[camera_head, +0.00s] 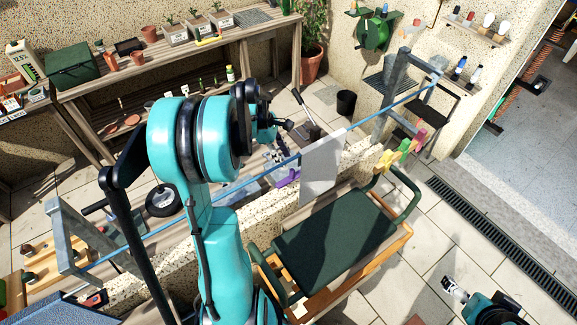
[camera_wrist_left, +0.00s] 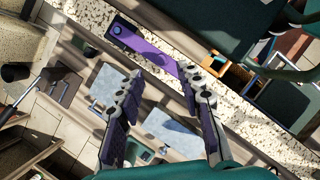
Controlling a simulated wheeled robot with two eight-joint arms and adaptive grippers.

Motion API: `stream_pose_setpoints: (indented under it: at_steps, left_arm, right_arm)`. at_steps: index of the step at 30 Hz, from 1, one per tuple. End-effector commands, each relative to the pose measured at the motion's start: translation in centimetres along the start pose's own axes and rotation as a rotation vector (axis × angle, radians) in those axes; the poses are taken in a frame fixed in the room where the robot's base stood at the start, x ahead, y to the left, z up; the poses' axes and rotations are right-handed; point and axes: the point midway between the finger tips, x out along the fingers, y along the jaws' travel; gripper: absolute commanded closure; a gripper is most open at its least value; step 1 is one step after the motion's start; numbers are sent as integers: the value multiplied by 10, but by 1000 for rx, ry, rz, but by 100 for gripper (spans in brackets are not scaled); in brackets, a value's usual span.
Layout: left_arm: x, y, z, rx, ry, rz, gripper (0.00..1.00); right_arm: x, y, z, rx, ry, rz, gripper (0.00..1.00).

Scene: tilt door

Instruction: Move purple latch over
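The purple latch (camera_head: 290,178) shows in the head view beside the lower left edge of an upright grey panel (camera_head: 322,168). In the left wrist view the latch (camera_wrist_left: 145,48) is a long flat purple bar with a dark round knob at its upper left end, over the speckled stone ledge. My left gripper (camera_head: 272,122) is partly hidden behind its own arm in the head view. In the left wrist view my left gripper (camera_wrist_left: 164,82) is open and empty, its fingers apart below the latch. My right gripper (camera_head: 457,291) is small at the lower right; its fingers are unclear.
A thin blue rod (camera_head: 225,188) runs between metal frames across the head view. A green cushioned bench (camera_head: 335,235) stands in front of the stone ledge (camera_wrist_left: 240,112). A wooden workbench (camera_head: 150,75) with pots is behind. Tiled floor is open at the right.

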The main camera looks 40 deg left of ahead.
Motion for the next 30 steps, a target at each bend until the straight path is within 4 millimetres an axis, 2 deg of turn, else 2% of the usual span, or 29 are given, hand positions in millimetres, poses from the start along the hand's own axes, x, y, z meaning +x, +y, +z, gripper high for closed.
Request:
stream_pose_setpoints:
  at_steps: [6,12,16,23,24,27,28,30]
  left_arm:
    - [36,0,0,2,-1,-1,63]
    - [63,0,0,1,-1,1,63]
    - [70,0,0,1,-1,1,63]
    - [70,0,0,0,-1,0,63]
    - [70,0,0,0,-1,0,69]
    - [70,0,0,0,0,0,95]
    - [70,0,0,0,0,0,100]
    - [70,0,0,0,0,0,100]
  right_arm:
    - [2,0,1,0,0,0,6]
    - [2,0,2,0,0,0,6]
    - [2,0,2,0,0,0,6]
    - [2,0,2,0,0,0,6]
    - [2,0,2,0,0,0,6]
    - [2,0,2,0,0,0,6]
    - [2,0,2,0,0,0,6]
    - [2,0,2,0,0,0,6]
